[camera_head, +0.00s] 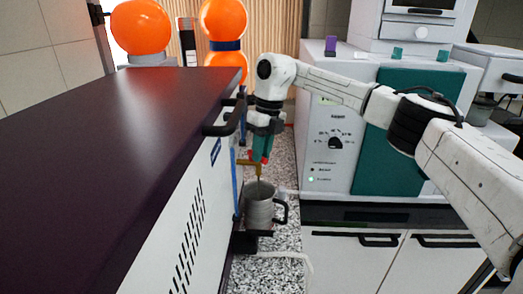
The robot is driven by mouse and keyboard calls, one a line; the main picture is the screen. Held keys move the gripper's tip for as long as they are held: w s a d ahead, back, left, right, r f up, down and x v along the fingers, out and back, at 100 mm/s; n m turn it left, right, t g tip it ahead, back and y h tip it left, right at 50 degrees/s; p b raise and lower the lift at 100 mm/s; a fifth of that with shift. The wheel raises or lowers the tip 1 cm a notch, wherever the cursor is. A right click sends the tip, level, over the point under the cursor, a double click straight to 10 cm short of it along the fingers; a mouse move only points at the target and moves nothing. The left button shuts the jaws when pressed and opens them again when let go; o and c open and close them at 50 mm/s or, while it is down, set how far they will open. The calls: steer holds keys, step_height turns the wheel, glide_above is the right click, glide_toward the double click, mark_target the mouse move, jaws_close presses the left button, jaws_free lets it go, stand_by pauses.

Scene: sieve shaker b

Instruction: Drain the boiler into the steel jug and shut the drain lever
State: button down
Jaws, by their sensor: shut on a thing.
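The boiler appears to be the large white cabinet (180,235) with a dark top at the left. A small brass drain tap (246,163) sticks out of its right side. The steel jug (259,210) stands upright under the tap on a small dark ledge, with its dark handle to the right. My gripper (260,156) points down just above the tap, shut on the drain lever, which is mostly hidden by the fingers; red shows between them. A thin brass-coloured line runs down to the jug's mouth; whether it is spout or liquid I cannot tell. The jug's contents are hidden.
A dark handle (222,120) juts from the cabinet's side near my gripper. A white and green machine (400,135) with a dial stands at the right, above white drawers (350,262). Speckled floor (283,240) shows in the narrow gap. Orange spheres (140,27) stand behind.

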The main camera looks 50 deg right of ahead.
steer(key=c, duration=1.1)
jaws_free()
steer(key=shift+o, duration=0.2)
step_height(320, 180, up, 11)
steer(key=d+b, duration=0.2)
steer(key=shift+f, duration=0.2)
steer(key=shift+s, duration=0.1)
steer(key=shift+c, duration=0.2)
